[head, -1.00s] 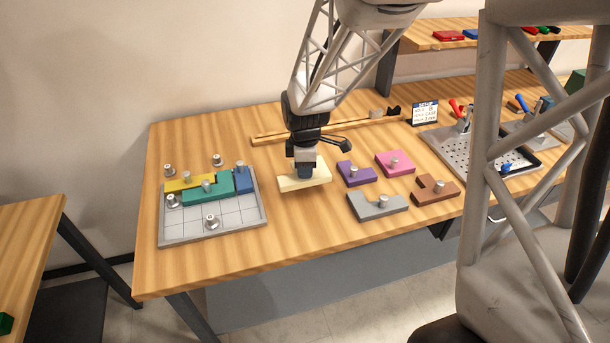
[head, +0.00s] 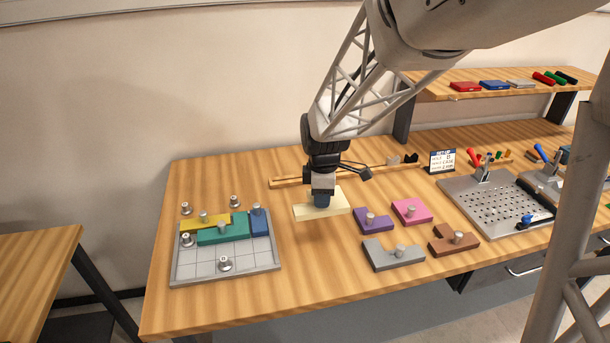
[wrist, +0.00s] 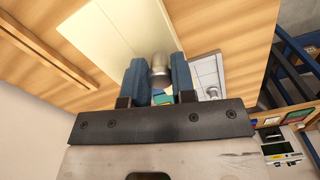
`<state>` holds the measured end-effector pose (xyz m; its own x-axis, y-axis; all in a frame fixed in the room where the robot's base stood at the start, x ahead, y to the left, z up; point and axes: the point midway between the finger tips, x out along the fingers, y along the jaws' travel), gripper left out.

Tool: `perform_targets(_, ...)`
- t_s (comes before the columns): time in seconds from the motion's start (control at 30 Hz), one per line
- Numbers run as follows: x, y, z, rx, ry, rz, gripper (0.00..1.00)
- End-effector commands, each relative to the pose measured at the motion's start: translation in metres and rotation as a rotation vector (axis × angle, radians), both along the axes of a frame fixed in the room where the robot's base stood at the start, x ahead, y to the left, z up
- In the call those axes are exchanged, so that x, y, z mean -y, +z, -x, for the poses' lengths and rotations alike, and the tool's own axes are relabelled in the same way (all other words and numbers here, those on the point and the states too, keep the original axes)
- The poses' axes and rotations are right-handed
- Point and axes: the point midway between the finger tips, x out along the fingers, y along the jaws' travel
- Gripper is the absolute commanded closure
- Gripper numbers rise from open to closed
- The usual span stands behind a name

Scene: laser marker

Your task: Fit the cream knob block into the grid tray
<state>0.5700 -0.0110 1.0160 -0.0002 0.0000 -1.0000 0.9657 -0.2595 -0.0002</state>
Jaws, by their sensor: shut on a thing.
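The cream knob block (head: 334,203) is a flat pale rectangle held in my gripper (head: 321,200), a little above the table, right of the tray. In the wrist view the block (wrist: 110,35) extends away from my gripper (wrist: 160,80), and its metal knob (wrist: 160,65) sits between the two blue fingers. The grid tray (head: 200,272) is grey with square cells, at the left of the table. A yellow block (head: 190,225), a teal block (head: 228,233) and a blue block (head: 260,224) lie along its far side. Its near cells are mostly bare.
Metal knobbed pieces stand at the tray, one on its near cells (head: 225,264). Purple (head: 372,222), pink (head: 411,212), grey (head: 392,256) and brown (head: 453,241) knob blocks lie right of my gripper. A wooden strip (head: 290,182) runs behind. A perforated plate (head: 490,208) is at right.

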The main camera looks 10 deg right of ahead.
Motion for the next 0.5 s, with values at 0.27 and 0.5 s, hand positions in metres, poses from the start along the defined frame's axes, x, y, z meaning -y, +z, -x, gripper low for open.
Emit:
perform_targets(0.27,0.0,0.004,0.0,0.001,0.0,0.0,1.0)
perform_targets(0.5,0.0,0.026,-0.001,0.002,0.0,0.0,1.0)
